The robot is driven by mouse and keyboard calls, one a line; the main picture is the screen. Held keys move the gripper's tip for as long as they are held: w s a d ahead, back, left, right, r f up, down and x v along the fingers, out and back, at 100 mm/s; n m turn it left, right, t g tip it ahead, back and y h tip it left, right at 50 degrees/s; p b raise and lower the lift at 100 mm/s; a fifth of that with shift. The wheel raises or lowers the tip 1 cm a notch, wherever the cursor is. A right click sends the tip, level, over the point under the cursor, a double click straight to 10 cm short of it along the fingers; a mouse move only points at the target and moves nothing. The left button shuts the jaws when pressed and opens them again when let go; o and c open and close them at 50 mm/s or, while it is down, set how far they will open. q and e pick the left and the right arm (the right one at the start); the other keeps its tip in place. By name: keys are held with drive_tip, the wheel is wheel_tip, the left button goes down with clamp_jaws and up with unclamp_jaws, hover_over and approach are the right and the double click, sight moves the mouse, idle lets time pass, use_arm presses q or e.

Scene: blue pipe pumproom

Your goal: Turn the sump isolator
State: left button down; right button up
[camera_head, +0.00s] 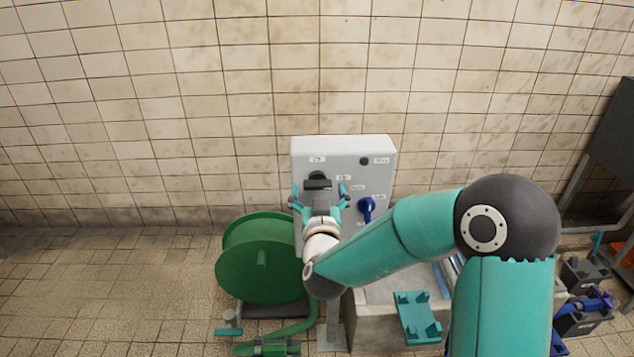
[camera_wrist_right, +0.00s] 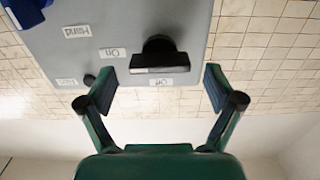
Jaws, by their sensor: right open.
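A pale grey control box (camera_head: 340,148) stands against the tiled wall in the head view. A black rotary knob (camera_head: 317,179), which I take to be the sump isolator, is on its upper left face. In the right wrist view, the knob (camera_wrist_right: 160,55) has an "On" label to its left and an "Off" label below it. My right gripper (camera_head: 319,190) is open in front of the knob, its fingers spread to either side. In the wrist view, the gap between the fingertips (camera_wrist_right: 160,88) is empty, and neither finger touches the knob. My left gripper is not in view.
A blue knob (camera_head: 366,208) and a small dark round button (camera_head: 364,161) are on the same box. A green hose reel (camera_head: 258,258) stands at its left. A teal holder (camera_head: 416,317) sits on a bench below. Floor at far left is clear.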

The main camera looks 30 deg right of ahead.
sight(318, 188)
drive_tip(key=shift+x, duration=1.5)
drive_tip(key=shift+c, duration=0.2)
drive_tip(key=c, duration=1.1)
